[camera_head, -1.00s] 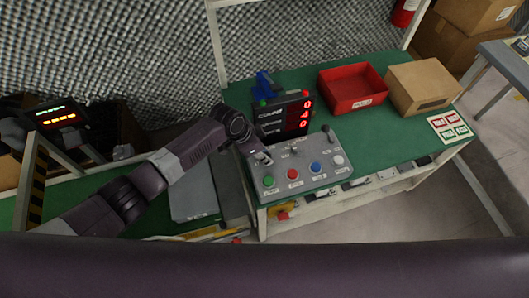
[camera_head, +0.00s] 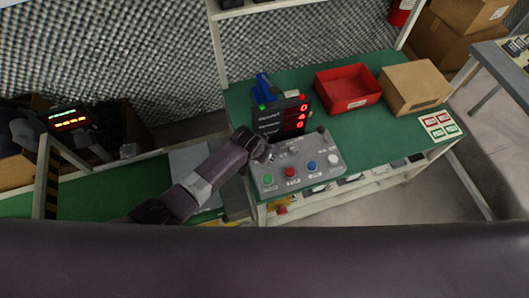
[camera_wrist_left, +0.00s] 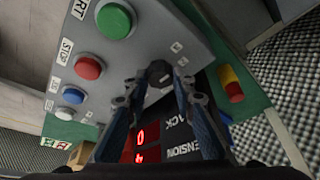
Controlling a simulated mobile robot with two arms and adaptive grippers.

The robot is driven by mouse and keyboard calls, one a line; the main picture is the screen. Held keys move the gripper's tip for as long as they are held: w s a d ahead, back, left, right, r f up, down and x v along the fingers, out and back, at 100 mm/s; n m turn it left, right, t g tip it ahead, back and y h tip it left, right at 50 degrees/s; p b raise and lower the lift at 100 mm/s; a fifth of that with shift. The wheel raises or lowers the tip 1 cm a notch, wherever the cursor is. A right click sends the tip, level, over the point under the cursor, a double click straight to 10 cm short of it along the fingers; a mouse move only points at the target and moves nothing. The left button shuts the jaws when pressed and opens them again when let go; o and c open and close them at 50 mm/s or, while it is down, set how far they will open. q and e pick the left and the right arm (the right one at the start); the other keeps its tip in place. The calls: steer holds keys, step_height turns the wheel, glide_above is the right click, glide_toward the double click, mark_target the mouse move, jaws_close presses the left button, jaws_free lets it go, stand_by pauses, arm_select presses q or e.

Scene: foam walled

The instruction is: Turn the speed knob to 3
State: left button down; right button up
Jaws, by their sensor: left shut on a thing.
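The dark speed knob (camera_wrist_left: 158,71) sits on the grey control box (camera_head: 318,178), at the panel end near the green button. My left gripper (camera_wrist_left: 158,82) has one finger on each side of the knob, shut on it. In the head view my left gripper (camera_head: 266,155) is at the box's left back corner, and its wrist hides the knob there. The numbers around the knob are too small to read. My right gripper is in neither view.
The box bears a green button (camera_head: 268,180), red button (camera_head: 290,172), blue button (camera_head: 311,165) and white button (camera_head: 333,158). Behind it stands a black display (camera_head: 270,124) with red digits. A red bin (camera_head: 348,88) and a cardboard box (camera_head: 417,87) stand farther right on the green bench.

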arm_select(q)
steer(key=shift+n, duration=0.3)
steer(key=c, duration=1.6)
jaws_free()
steer(key=shift+v, duration=6)
steer(key=shift+s+d, duration=0.1)
steer(key=shift+s, duration=0.05)
